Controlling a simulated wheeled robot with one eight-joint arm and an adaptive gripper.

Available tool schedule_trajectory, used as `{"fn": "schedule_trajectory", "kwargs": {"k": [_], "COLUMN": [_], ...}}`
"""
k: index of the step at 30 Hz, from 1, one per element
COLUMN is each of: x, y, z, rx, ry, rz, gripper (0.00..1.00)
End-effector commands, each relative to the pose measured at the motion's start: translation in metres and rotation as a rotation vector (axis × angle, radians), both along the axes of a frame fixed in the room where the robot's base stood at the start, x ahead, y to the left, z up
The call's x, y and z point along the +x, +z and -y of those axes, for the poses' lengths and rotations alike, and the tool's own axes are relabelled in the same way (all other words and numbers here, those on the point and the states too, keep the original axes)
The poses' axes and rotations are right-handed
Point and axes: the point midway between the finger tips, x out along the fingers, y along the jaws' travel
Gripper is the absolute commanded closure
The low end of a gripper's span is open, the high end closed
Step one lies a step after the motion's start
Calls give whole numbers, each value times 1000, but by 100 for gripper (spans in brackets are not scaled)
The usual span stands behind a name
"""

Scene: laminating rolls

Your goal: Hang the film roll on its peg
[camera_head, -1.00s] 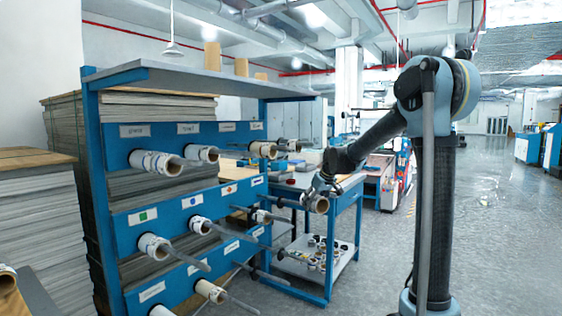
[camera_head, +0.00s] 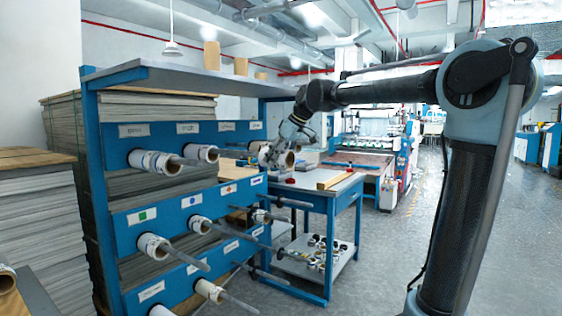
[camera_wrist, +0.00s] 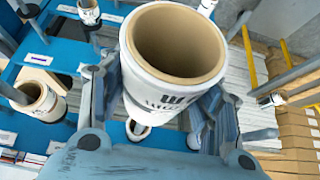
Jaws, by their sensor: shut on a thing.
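My gripper (camera_head: 272,152) is shut on a film roll (camera_head: 286,159) at the right end of the rack's top row of pegs. In the wrist view the held film roll (camera_wrist: 175,75) has a brown cardboard core, a white outside and dark lettering. Its open end faces the camera, between the fingers of my gripper (camera_wrist: 165,115). The blue rack (camera_head: 118,160) has rows of grey pegs with labels above them. The arm and held roll hide the right end of the top row, so I cannot tell which peg is behind the roll.
Rolls hang on other pegs, such as a top-row roll (camera_head: 150,163) and a lower roll (camera_head: 152,246). Long pegs stick out toward the aisle. A blue workbench (camera_head: 330,200) stands right of the rack. The floor at the right is open.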

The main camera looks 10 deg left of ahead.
Motion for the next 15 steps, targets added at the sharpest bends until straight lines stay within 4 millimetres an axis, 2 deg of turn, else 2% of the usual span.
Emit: {"fn": "schedule_trajectory", "kwargs": {"k": [15], "x": [17], "y": [0], "z": [-43], "rx": [-1], "ry": [0], "rz": [0], "gripper": [69]}}
